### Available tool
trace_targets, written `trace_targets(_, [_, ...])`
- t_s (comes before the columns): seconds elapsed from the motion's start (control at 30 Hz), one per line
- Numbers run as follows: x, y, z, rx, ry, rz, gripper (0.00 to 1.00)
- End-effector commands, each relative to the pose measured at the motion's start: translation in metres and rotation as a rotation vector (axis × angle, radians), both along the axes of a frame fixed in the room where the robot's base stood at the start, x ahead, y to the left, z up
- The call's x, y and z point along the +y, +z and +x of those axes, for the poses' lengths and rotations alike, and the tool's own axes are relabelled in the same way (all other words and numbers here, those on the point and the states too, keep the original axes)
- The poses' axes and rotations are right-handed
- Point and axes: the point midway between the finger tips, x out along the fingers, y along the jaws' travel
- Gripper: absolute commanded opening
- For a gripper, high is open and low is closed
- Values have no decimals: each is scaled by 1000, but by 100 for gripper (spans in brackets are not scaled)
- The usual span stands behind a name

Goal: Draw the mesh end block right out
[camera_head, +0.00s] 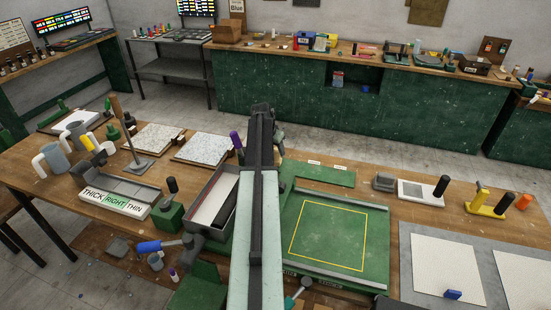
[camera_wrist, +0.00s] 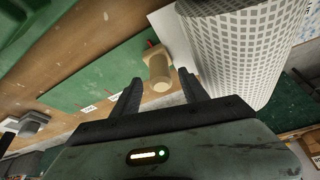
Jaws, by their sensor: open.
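In the wrist view my gripper (camera_wrist: 160,82) is open. A small light wooden block (camera_wrist: 157,68) with a round near end shows ahead, between and slightly beyond the two fingertips. I take it to be the mesh end block. I cannot tell whether the fingers touch it. A dark reddish piece sits at its far end. A large pale roll with a square mesh pattern (camera_wrist: 243,42) fills the upper right, close to the right finger.
A green board with a yellow outline (camera_head: 328,235) lies right of my arm. A grey tray (camera_head: 233,172) is left of it, partly hidden. Two speckled sheets (camera_head: 203,143) lie beyond. A metal stand (camera_head: 137,166) and a THICK/RIGHT/THIN box (camera_head: 115,203) stand left.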

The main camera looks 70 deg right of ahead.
Motion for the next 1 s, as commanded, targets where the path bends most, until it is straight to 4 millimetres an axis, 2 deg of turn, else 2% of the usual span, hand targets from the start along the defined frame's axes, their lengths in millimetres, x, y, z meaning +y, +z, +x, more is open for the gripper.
trace_targets(0.03, [-4, -18, 0, 0, 0, 0, 52])
trace_targets(0.13, [-9, -29, 0, 0, 2, 0, 52])
trace_targets(0.43, [-10, -28, 0, 0, 4, 0, 52])
trace_targets(0.47, [-10, -28, 0, 0, 4, 0, 46])
trace_targets(0.6, [-10, -28, 1, 0, 4, 0, 7])
trace_targets(0.63, [-10, -28, 1, 0, 4, 0, 0])
trace_targets(1.0, [-10, -28, 2, -1, 6, 0, 0])
